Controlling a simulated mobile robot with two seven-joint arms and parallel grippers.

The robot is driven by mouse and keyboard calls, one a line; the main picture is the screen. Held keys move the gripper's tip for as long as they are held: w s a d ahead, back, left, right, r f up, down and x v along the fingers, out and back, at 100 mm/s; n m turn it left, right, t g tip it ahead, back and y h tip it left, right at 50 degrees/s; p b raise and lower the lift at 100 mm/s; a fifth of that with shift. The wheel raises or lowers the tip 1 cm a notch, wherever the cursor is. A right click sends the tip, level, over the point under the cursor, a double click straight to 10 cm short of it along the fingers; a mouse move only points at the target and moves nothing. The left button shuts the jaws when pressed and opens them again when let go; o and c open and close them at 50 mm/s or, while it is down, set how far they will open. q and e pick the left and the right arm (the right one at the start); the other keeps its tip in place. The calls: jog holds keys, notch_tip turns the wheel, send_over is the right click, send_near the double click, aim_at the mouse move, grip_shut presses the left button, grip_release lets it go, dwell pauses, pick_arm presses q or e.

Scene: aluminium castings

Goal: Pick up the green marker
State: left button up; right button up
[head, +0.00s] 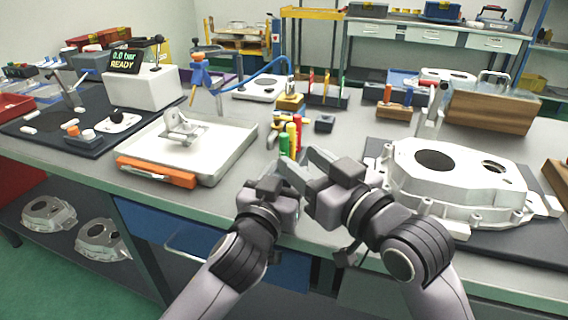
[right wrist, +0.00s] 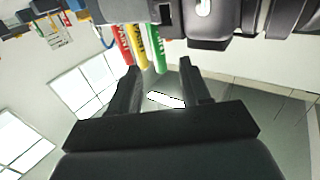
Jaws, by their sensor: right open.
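The green marker (head: 284,144) stands upright at the front of a short row, near the middle of the worktable. The yellow marker (head: 291,136) and the red marker (head: 298,128) stand close behind it. My right gripper (head: 298,156) is open and empty, its fingers pointing at the markers from the near right. In the right wrist view, the green marker (right wrist: 158,48) shows beyond the gap between the open fingertips (right wrist: 158,68), apart from them. The foot of the green marker is hidden by the fingers in the head view. My left gripper (head: 270,190) is close beside the right one; its fingers are unclear.
A white tray (head: 232,160) with a casting and an orange handle is on the left. A large aluminium housing (head: 460,185) lies on a dark mat to the right. A small dark block (head: 324,123) and a tool rack (head: 325,98) stand behind the markers.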

aim_at(287, 148)
jog(key=shift+x, duration=1.85)
grip_shut()
notch_tip(287, 148, up, 10)
